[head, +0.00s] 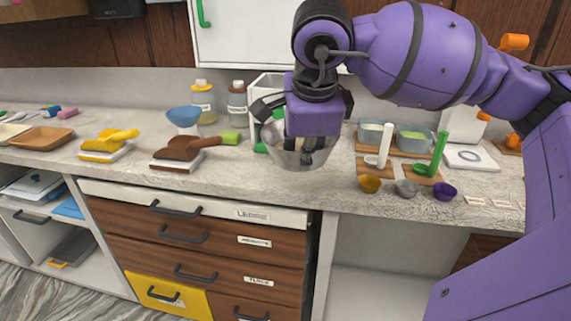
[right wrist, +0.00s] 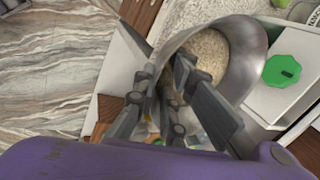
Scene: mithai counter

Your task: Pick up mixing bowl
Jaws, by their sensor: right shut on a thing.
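The mixing bowl (head: 283,156) is a round metal bowl near the middle of the head view, over the counter's front part. My right gripper (head: 310,152) comes down from above and is shut on the bowl's wall. In the right wrist view the fingers (right wrist: 178,85) straddle the rim of the bowl (right wrist: 250,48), and a beige grainy patch shows inside it. I cannot tell whether the bowl touches the counter. The gripper hides part of the bowl. My left gripper is not in view.
To the right are small cups (head: 370,184) and a green-handled tool (head: 436,158). Drawers (head: 200,236) are below the counter.

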